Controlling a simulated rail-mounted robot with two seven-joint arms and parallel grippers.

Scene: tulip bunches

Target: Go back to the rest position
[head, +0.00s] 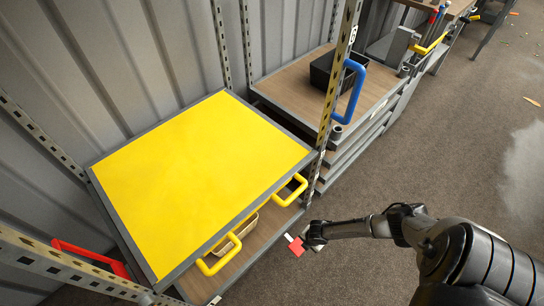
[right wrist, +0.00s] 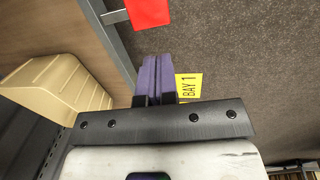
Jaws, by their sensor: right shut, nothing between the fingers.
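My right gripper (head: 308,241) is at the end of the dark arm that comes in from the right, low beside the front right corner of the yellow-topped shelf. In the right wrist view its purple fingers (right wrist: 157,78) are together, with nothing between them. A red tag (head: 297,247) shows beside the gripper; the right wrist view also shows a red piece ahead of the fingers. My left gripper is in neither view. No tulips are visible.
The yellow shelf top (head: 195,175) has yellow handles (head: 290,190) at its front. A beige bin (right wrist: 62,88) sits below on a wooden shelf. A yellow BAY 1 label (right wrist: 188,87) is close to the fingers. A black bin (head: 328,72) stands on the farther shelf. Carpet at right is mostly clear.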

